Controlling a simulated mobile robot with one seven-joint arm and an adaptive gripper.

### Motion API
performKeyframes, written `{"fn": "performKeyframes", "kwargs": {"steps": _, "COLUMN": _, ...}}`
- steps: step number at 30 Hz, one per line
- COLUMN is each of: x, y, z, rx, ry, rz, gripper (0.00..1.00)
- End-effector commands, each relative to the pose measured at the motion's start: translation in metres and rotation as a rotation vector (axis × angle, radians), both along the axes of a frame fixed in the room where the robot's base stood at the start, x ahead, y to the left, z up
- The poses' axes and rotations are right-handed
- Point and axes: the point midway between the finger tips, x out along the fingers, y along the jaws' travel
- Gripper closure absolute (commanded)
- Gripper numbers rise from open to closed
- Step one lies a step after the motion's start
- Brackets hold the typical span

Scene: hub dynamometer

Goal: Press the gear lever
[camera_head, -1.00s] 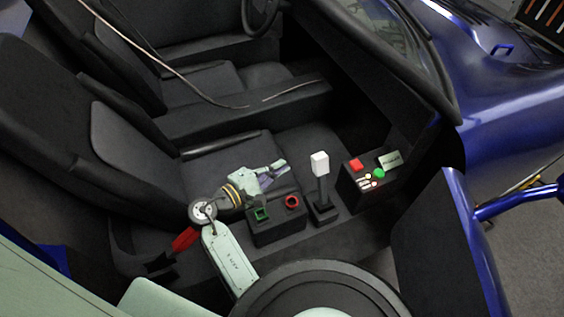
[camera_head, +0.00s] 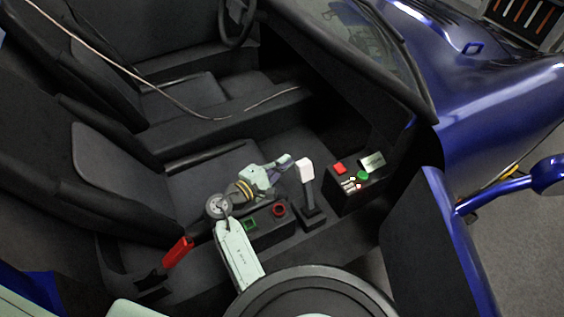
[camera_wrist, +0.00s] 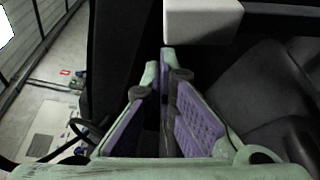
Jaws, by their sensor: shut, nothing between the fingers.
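The gear lever (camera_head: 305,171) has a white block knob on a dark stalk, rising from a small black base on the car floor. Its white knob (camera_wrist: 203,20) also shows at the top of the wrist view, just beyond the fingertips and a little right. My gripper (camera_head: 288,160) is shut and empty, with its tips close to the left side of the knob. In the wrist view, my gripper (camera_wrist: 165,62) shows purple finger pads. I cannot tell whether the tips touch the knob.
A black box (camera_head: 270,235) with a green square and a red ring stands below my gripper. A control box (camera_head: 345,195) with red and green buttons stands right of the lever. Dark seats (camera_head: 110,180) lie left, and the open blue door (camera_head: 435,240) right.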

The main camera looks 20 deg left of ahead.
Motion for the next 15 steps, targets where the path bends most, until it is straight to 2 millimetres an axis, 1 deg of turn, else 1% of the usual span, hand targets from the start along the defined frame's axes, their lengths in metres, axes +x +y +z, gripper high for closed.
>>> {"fn": "performKeyframes", "kwargs": {"steps": 2, "x": -0.005, "y": -0.006, "z": 0.003, "rx": 0.038, "ry": -0.037, "rz": -0.003, "gripper": 1.0}}
{"fn": "performKeyframes", "kwargs": {"steps": 9, "x": -0.04, "y": -0.041, "z": 0.017, "rx": 0.215, "ry": -0.213, "rz": -0.004, "gripper": 1.0}}
{"fn": "performKeyframes", "kwargs": {"steps": 12, "x": -0.05, "y": -0.05, "z": 0.022, "rx": 0.264, "ry": -0.263, "rz": -0.002, "gripper": 1.0}}
{"fn": "performKeyframes", "kwargs": {"steps": 15, "x": -0.054, "y": -0.055, "z": 0.026, "rx": 0.289, "ry": -0.286, "rz": -0.002, "gripper": 1.0}}
